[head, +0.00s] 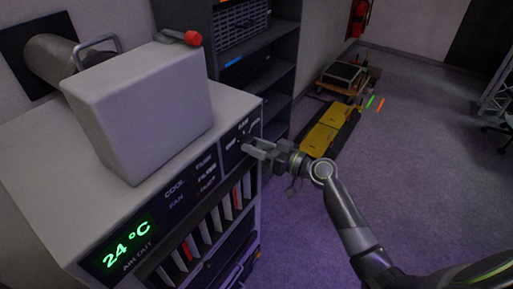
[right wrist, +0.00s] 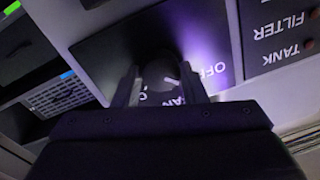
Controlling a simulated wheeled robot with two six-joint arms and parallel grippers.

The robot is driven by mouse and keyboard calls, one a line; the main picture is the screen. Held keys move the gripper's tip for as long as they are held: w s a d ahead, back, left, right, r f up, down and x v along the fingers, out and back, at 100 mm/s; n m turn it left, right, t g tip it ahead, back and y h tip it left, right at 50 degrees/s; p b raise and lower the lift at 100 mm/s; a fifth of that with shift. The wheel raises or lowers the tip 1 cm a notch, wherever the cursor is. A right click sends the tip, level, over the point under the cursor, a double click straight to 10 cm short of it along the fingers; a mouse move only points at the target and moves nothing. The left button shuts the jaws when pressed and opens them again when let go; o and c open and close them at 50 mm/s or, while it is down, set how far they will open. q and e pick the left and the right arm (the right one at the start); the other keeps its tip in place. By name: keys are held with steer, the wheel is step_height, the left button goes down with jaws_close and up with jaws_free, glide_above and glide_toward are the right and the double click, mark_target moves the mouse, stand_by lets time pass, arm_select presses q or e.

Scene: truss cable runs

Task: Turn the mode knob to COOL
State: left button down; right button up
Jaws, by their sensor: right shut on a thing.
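The cooling unit (head: 235,98) is a pale box with a dark front panel and a green 24 °C display (head: 129,243). My right gripper (head: 252,146) is at the panel's right end. In the right wrist view, its two fingers (right wrist: 162,88) are shut on the round dark mode knob (right wrist: 158,68), one on each side. The labels OFF (right wrist: 213,69) and FAN (right wrist: 185,100) show upside down around it; another label is mostly hidden. A light mark shows on the knob, but its exact setting is hard to tell. My left gripper is out of view.
A grey box (head: 145,110) with a red-tipped handle sits on the unit. FILTER (right wrist: 279,26) and TANK labels are beside the knob panel. A dark shelf (head: 285,55) stands behind.

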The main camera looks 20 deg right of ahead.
steer(key=m, duration=1)
steer(key=m+t+p, duration=0.1)
steer(key=m, duration=0.8)
steer(key=shift+f+m+t+h, duration=0.2)
steer(key=shift+m+t+h, duration=0.1)
steer(key=shift+m, duration=0.1)
steer(key=shift+s, duration=0.1)
steer(key=o, duration=1)
